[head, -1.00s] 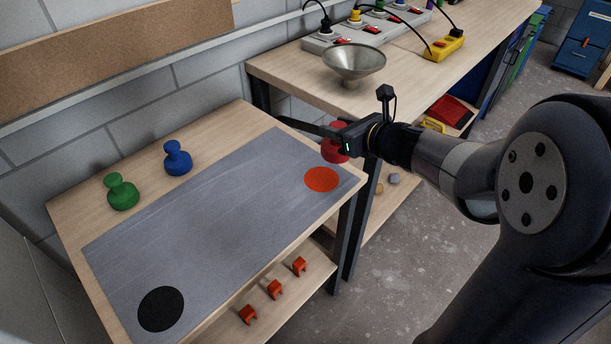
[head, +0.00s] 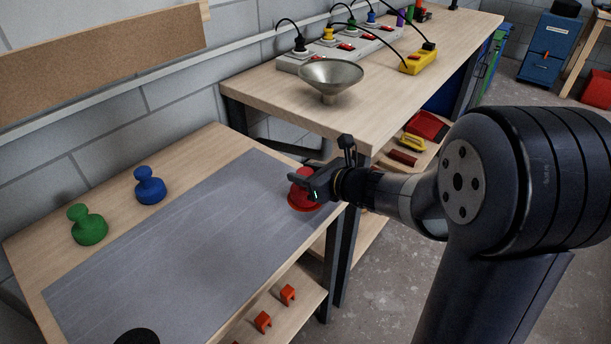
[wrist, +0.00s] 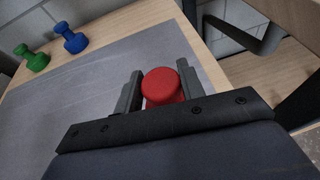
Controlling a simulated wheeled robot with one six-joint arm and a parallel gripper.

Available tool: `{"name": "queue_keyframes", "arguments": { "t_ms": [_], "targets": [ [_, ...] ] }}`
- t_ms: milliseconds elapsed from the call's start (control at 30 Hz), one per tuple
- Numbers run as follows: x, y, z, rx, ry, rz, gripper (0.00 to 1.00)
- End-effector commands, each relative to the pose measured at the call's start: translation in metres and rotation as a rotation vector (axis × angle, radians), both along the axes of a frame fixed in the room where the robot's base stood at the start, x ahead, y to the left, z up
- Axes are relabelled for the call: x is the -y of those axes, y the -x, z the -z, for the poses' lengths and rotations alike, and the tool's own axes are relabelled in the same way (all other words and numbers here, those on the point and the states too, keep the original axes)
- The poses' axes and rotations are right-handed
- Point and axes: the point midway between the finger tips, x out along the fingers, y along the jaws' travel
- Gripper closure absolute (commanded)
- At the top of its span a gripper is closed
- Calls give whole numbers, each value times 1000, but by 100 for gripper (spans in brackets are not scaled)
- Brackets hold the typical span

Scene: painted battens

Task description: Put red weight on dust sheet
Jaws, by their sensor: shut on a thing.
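The red weight (head: 299,193) is between the fingers of my gripper (head: 305,181), at the right end of the grey dust sheet (head: 180,248). In the wrist view the round red top of the weight (wrist: 160,85) sits between the two dark fingers of my gripper (wrist: 158,88), which is shut on it. The weight looks upright, over the orange-red disc's place on the sheet. I cannot tell whether its base touches the sheet. The disc is hidden or merges with the red base.
A blue weight (head: 150,186) and a green weight (head: 87,225) stand on bare wood behind the sheet. A black disc (head: 137,337) marks the sheet's near end. A taller bench with a metal funnel (head: 331,78) stands behind my gripper. The sheet's middle is clear.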

Motion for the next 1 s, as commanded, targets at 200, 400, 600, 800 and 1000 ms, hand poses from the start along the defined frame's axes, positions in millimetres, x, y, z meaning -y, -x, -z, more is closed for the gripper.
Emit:
{"name": "queue_keyframes", "arguments": {
  "t_ms": [200,400,600,800,1000],
  "targets": [
    [0,-1,-2,5,-2,0,100],
    [0,0,3,2,0,1,60],
    [0,0,2,2,0,1,44],
    [0,0,2,2,0,1,41],
    [1,0,-3,2,0,1,41]
  ]
}}
